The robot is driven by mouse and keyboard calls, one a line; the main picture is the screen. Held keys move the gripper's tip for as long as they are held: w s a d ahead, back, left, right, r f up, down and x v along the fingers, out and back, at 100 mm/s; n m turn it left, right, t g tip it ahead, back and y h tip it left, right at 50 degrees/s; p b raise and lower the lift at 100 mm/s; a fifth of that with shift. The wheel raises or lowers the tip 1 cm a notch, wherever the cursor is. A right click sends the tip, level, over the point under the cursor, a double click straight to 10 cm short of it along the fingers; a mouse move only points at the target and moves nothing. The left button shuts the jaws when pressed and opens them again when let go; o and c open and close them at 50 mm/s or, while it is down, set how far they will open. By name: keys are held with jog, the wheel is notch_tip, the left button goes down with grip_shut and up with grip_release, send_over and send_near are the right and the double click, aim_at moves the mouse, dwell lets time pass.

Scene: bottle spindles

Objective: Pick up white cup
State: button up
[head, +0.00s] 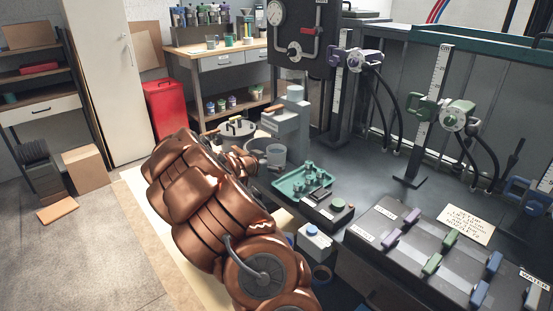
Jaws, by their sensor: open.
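My copper-coloured arm fills the lower middle of the head view. My gripper (250,163) shows only in part beyond the arm, close to the left side of the cup. It is open, and the cup is not held. My arm hides much of the gripper, and I cannot tell whether a finger touches the cup.
A green tray (304,179) with small green parts lies right of the cup. A grey stepped block (290,117) and a round lidded pot (236,129) stand behind it. A black panel with coloured handles (432,264) lies front right. Gauge stands (416,145) rise at right.

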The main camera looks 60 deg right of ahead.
aim_at(276, 161)
jog(key=shift+p+x, duration=0.6)
jog(key=shift+x, duration=1.5)
jog(key=shift+s, duration=0.15)
jog(key=c, duration=1.3)
jog(key=shift+c, duration=0.2)
